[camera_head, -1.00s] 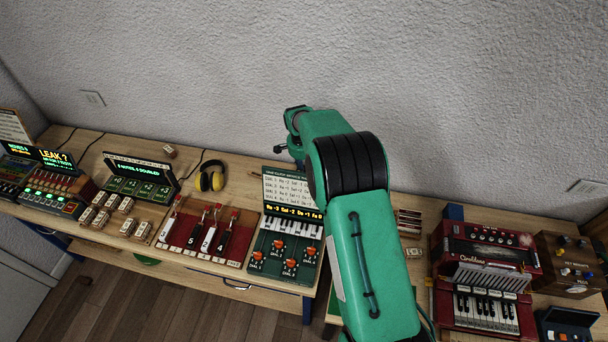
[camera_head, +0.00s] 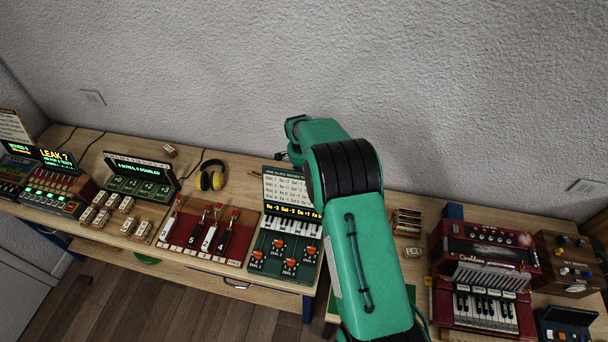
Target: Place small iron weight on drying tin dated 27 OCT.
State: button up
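I cannot make out a small iron weight or a drying tin dated 27 OCT in the head view. My green arm stands in front of the middle of the bench and hides part of it. The wrist end of the arm is near the back of the bench, above the panel with the lit text. My gripper's fingers do not show, so what they hold cannot be seen.
A long wooden bench (camera_head: 235,175) runs along the wall. Left of my arm are yellow earmuffs (camera_head: 210,176), a red board with numbered levers (camera_head: 207,235) and a green keyboard panel (camera_head: 286,250). Right are small stacked pieces (camera_head: 407,223) and a red accordion (camera_head: 485,250).

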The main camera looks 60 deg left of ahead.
jog(key=shift+r, duration=0.1)
dwell(0.3)
notch_tip(320, 180, up, 12)
jog(key=s+b, duration=0.1)
jog(key=b, duration=0.1)
jog(key=shift+s+d, duration=0.15)
jog(key=shift+d, duration=0.1)
dwell(0.4)
dwell(0.6)
dwell(0.4)
